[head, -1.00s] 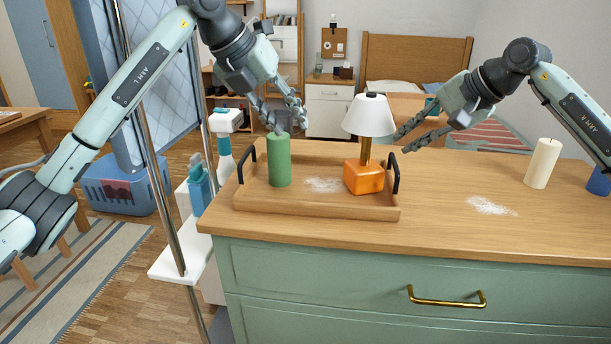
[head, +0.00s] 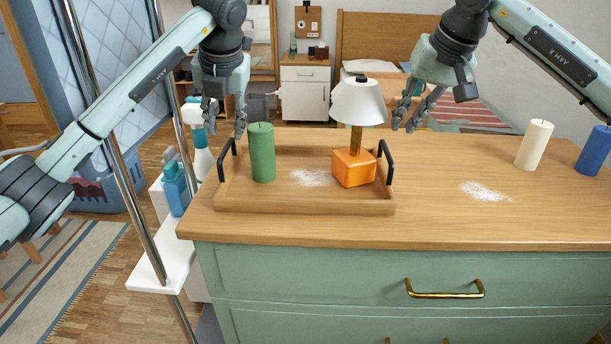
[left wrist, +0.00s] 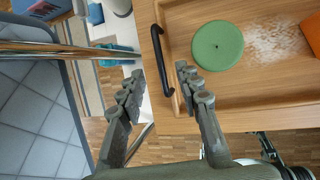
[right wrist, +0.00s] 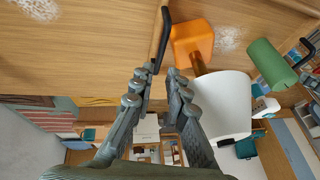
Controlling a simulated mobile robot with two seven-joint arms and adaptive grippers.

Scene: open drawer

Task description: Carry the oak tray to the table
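The oak tray (head: 300,205) lies on the green dresser's wooden top, with a black handle at each end. On it stand a green candle (head: 262,153) at the left and an orange lamp (head: 354,168) with a white shade at the right. My left gripper (head: 224,132) is open, pointing down above the left handle (head: 228,158); in the left wrist view this handle (left wrist: 162,60) shows between and beyond the fingers.
A white candle (head: 534,146) and a blue candle (head: 594,150) stand at the right of the dresser top. White powder (head: 486,191) lies on the wood. A metal-poled cart (head: 160,275) with bottles stands left of the dresser.

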